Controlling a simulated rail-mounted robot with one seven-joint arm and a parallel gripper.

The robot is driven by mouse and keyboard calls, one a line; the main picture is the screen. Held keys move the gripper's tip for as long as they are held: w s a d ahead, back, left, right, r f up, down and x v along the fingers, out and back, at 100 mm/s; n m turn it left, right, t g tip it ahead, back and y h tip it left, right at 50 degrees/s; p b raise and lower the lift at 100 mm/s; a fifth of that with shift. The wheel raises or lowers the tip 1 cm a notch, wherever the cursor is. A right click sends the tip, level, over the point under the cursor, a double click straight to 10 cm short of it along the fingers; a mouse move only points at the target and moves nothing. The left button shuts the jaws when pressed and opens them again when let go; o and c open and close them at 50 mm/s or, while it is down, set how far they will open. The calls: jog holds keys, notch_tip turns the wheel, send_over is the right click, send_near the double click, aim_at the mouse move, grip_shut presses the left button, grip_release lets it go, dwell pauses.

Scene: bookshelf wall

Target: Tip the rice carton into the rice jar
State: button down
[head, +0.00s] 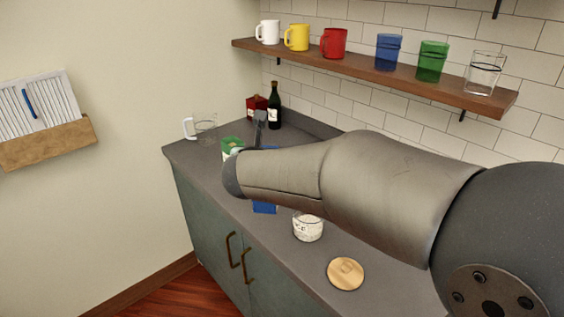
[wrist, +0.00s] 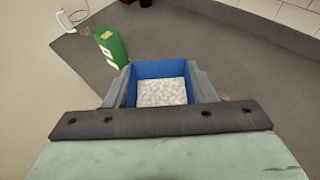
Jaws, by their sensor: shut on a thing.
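The rice carton (wrist: 161,70) is blue and open at the top, with white grains inside in the wrist view. My gripper (wrist: 160,88) is shut on it, one finger on each side. In the head view my arm covers most of the carton, and a blue part (head: 264,207) shows below the arm. The carton looks upright; whether it touches the counter I cannot tell. The rice jar (head: 308,227) is clear glass with a white label, standing open on the counter to the right of the carton. A round wooden lid (head: 345,273) lies nearer the front right.
A green carton (head: 231,144) stands behind the blue one, also in the wrist view (wrist: 111,47). A glass measuring jug (head: 205,127), a dark bottle (head: 274,106) and a red box (head: 256,104) stand farther back. A shelf (head: 375,78) with mugs and glasses hangs above.

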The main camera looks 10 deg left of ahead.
jog(key=w+d+f+m+g+y, duration=0.1)
jog(key=d+f, duration=0.1)
jog(key=f, duration=0.1)
jog(key=w+d+f+m+g+y, duration=0.2)
jog(key=f, duration=0.1)
jog(key=w+d+f+m+g+y, duration=0.1)
jog(key=d+f, duration=0.1)
jog(key=f, duration=0.1)
jog(key=shift+w+d+f+m+p, duration=0.15)
jog(key=shift+w+d+m+p, duration=0.15)
jog(key=shift+d, duration=0.05)
jog(key=shift+a, duration=0.1)
dwell(0.3)
jog(key=shift+f, duration=0.3)
jog(key=shift+w+d+f+m+g+y+b, duration=0.1)
jog(key=shift+d+f+m+g+y+b, duration=0.25)
jog(key=shift+f, duration=0.35)
